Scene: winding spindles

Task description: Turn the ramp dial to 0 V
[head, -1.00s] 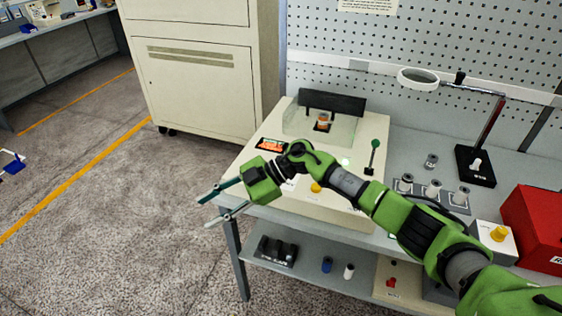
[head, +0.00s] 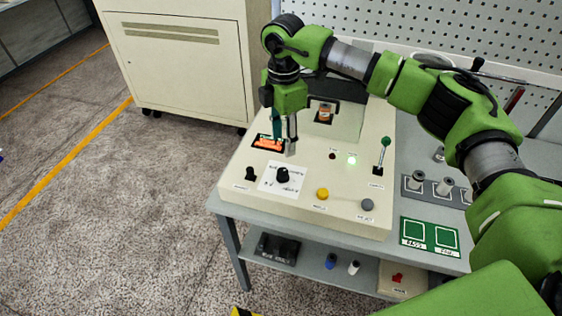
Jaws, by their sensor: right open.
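The ramp dial looks to be the black knob (head: 282,175) on a white printed scale card (head: 283,181) on the front of the cream machine (head: 325,213). The scale's print is too small to read. My right gripper (head: 284,150) points down above and behind the dial, apart from it, its fingers open and empty. My left gripper is not in view.
Around the dial are a small black switch (head: 251,174), a yellow button (head: 322,194), a grey button (head: 367,205) and a green-topped lever (head: 382,155). Spindles stand in a grey holder (head: 420,187) to the right, beside green pads (head: 414,231).

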